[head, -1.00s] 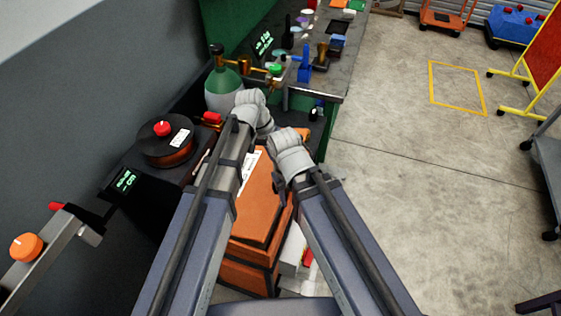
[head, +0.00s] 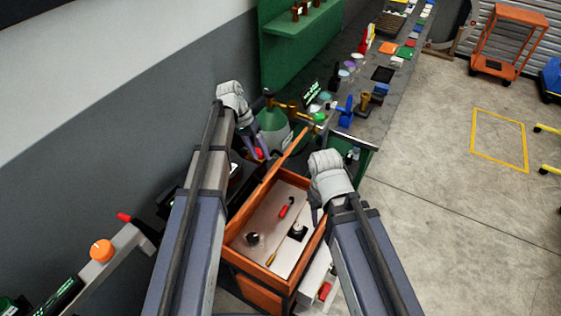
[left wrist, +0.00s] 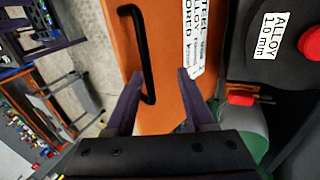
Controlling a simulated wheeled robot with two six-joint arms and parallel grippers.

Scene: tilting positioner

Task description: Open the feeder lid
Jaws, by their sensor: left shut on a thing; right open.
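The orange feeder box (head: 262,272) stands low between my arms. The pale inside shows a red-handled part (head: 286,208), a dark knob (head: 252,239) and a black part (head: 297,231). My left gripper (head: 256,151) is shut on the lid at its outer face. The left wrist view shows the lid's black bar handle (left wrist: 139,45) and white label, with the handle's lower end by the fingers. My right gripper (head: 316,212) is open at the box's right rim, its fingertips partly hidden.
A black spool unit with a red knob (left wrist: 312,42) is close by in the left wrist view. A cluttered bench (head: 385,120) runs along the back. Open floor (head: 440,220) lies to the right.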

